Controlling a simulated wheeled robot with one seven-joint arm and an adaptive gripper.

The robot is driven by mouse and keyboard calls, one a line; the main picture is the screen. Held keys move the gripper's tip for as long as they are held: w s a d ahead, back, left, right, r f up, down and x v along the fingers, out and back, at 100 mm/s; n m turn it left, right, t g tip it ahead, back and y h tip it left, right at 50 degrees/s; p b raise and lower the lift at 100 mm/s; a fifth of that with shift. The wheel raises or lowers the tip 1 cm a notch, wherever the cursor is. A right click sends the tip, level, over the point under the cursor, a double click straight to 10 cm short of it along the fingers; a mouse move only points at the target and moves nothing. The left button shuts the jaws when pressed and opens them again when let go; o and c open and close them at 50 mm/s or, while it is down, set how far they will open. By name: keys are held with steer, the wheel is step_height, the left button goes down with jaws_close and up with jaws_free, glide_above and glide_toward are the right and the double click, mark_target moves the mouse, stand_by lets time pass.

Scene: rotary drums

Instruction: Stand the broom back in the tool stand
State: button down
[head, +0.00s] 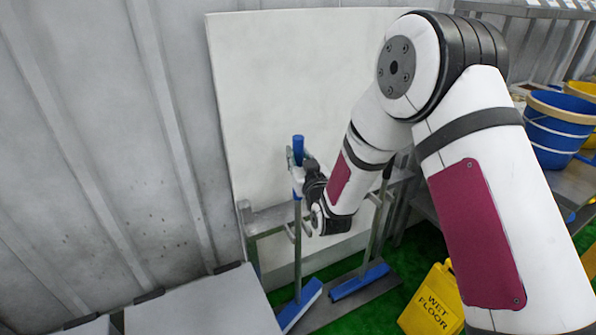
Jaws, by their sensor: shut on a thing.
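The broom (297,240) has a grey shaft, a blue top end and a blue head (300,307). It stands nearly upright at the left part of the tool stand. The tool stand is a grey frame with a cross rail (270,217) and a low base plate (345,309). My gripper (297,176) is shut on the broom's upper shaft, just below the blue top. The shaft passes close to a hook on the rail; I cannot tell whether it sits inside it. The head is low, at the base plate's left end; contact is unclear.
A second blue-headed tool (360,282) stands in the right part of the stand. A white panel (255,90) is behind. A yellow wet floor sign (432,302) is to the right, a grey box top (205,305) at lower left. A blue bucket (560,135) stands on a shelf at right.

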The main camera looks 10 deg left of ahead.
steer(key=shift+w+a+f, duration=0.1)
steer(key=shift+f, duration=1.05)
steer(key=shift+w+a+f, duration=0.1)
steer(key=shift+f, duration=1)
steer(key=shift+f+b, duration=0.2)
steer(key=shift+b, duration=0.15)
steer(key=c, duration=1.3)
jaws_free()
steer(key=shift+d, duration=0.1)
steer(key=shift+s+r, duration=0.1)
steer(key=p+v, duration=0.1)
steer(key=v, duration=1)
steer(key=shift+s, duration=0.4)
steer(key=shift+d, duration=0.15)
